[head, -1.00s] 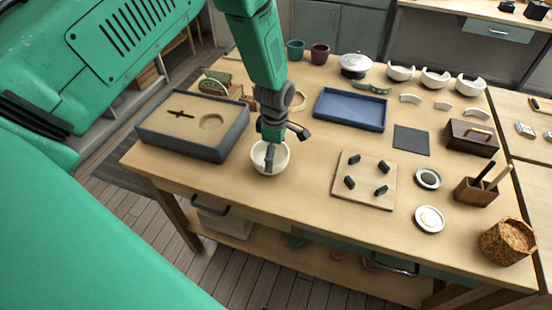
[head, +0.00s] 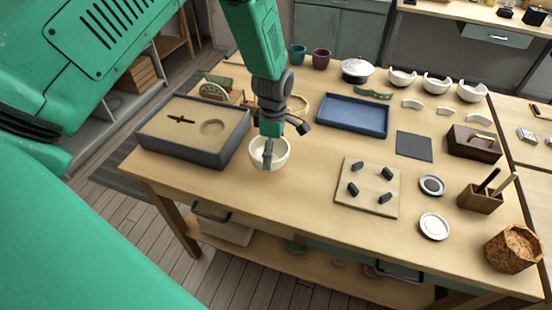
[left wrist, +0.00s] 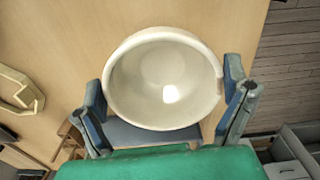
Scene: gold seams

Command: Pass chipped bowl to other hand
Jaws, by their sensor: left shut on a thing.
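The chipped bowl (head: 279,153) is cream white and round, held upright near the table's front-left part in the head view. My left gripper (head: 268,154) reaches down to it and is shut on it. In the left wrist view the bowl (left wrist: 163,80) opens toward the camera, between the two fingers of my left gripper (left wrist: 165,100). A tan notch shows on the bowl's right rim, close to the right finger. The bowl appears a little above the tabletop. My right gripper is in neither view.
A grey sand tray (head: 190,160) stands just left of the bowl. A blue tray (head: 352,114) is behind right, and a board with dark pegs (head: 367,187) is to the right. Three notched white bowls (head: 436,83) stand at the back. Bare tabletop (head: 300,190) lies in front.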

